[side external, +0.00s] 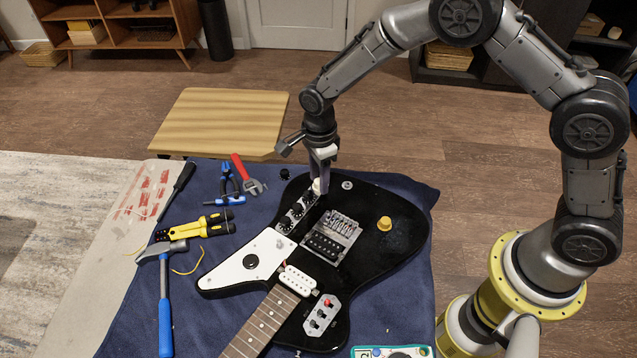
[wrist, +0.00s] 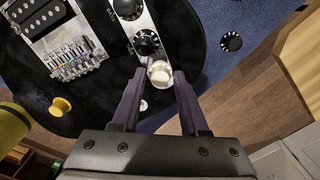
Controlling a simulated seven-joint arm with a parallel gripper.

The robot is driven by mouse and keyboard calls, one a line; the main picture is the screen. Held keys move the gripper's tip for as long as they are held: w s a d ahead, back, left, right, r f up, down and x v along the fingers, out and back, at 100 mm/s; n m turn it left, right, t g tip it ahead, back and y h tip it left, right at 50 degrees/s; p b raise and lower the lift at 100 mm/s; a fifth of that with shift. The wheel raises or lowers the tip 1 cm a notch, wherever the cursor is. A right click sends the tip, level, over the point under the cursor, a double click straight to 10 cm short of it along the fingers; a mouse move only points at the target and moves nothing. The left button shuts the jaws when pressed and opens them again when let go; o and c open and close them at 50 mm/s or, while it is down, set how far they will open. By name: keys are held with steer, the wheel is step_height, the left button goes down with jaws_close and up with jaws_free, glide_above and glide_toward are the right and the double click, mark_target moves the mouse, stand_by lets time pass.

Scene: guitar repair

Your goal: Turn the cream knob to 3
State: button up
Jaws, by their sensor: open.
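The cream knob (wrist: 161,73) sits at the end of the guitar's control strip, beside two black knobs. In the wrist view it lies between and just beyond the tips of my gripper (wrist: 162,82), whose two fingers are apart on either side of it. In the side view my gripper (side external: 320,186) points down over the knob, and its fingers partly hide the cream knob (side external: 317,187). I cannot tell whether the fingers touch it. The number that the knob points to is too small to read.
The black guitar (side external: 395,247) lies on a blue cloth (side external: 130,325). Black knobs (wrist: 147,42) stand close to the gripper. A yellow knob (side external: 384,223) is on the body. Pliers (side external: 228,180), a hammer (side external: 165,290) and a wire stripper (side external: 200,226) lie left. A loose black knob (wrist: 231,41) lies on the cloth.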

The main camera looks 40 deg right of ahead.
steer(key=n, duration=0.4)
steer(key=shift+n, duration=0.4)
steer(key=n, duration=0.4)
jaws_close()
steer(key=m, duration=0.6)
jaws_free()
steer(key=shift+r, duration=0.1)
